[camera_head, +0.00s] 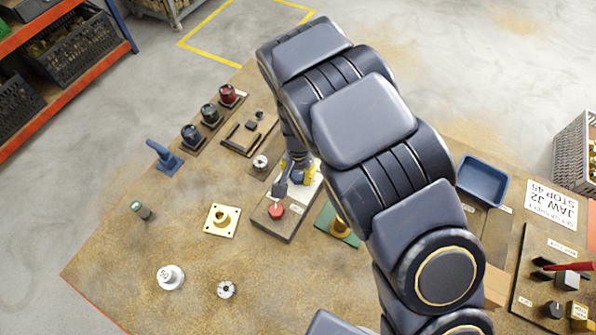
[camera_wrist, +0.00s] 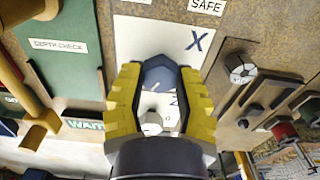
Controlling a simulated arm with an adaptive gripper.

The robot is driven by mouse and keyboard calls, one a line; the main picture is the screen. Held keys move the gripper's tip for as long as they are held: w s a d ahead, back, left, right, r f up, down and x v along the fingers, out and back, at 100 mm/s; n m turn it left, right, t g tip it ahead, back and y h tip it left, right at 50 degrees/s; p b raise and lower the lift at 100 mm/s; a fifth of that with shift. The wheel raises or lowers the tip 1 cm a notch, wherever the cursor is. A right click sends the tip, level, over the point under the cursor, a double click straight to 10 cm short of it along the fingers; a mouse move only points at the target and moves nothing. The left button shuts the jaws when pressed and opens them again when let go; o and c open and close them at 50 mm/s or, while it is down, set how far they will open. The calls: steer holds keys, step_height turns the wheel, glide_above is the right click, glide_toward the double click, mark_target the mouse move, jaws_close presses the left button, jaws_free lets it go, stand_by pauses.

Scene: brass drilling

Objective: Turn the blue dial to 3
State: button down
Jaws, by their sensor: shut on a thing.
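In the wrist view, a blue faceted dial (camera_wrist: 158,76) with a pale pointer line sits on a white plate (camera_wrist: 148,40). The yellow fingers of my gripper (camera_wrist: 159,82) are on both sides of it and shut on it. A dark "X" is printed on the plate beside the dial, and part of another mark shows between the fingers. No "3" is readable. In the head view, my gripper (camera_head: 298,175) is low over the white plate near the middle of the bench, and my arm covers much of it. The dial's setting cannot be told.
A red button (camera_head: 276,210) on a dark base is close to my gripper. A green plate with a brass part (camera_head: 340,228) stands right of it. Several knobs (camera_head: 210,114) and a blue lever (camera_head: 163,155) are at left. A blue tray (camera_head: 482,181) is at right.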

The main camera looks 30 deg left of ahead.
mark_target(298, 175)
stand_by(0.4)
steer(key=c, duration=0.7)
jaws_free()
steer(key=shift+o, duration=0.2)
step_height(298, 175, up, 12)
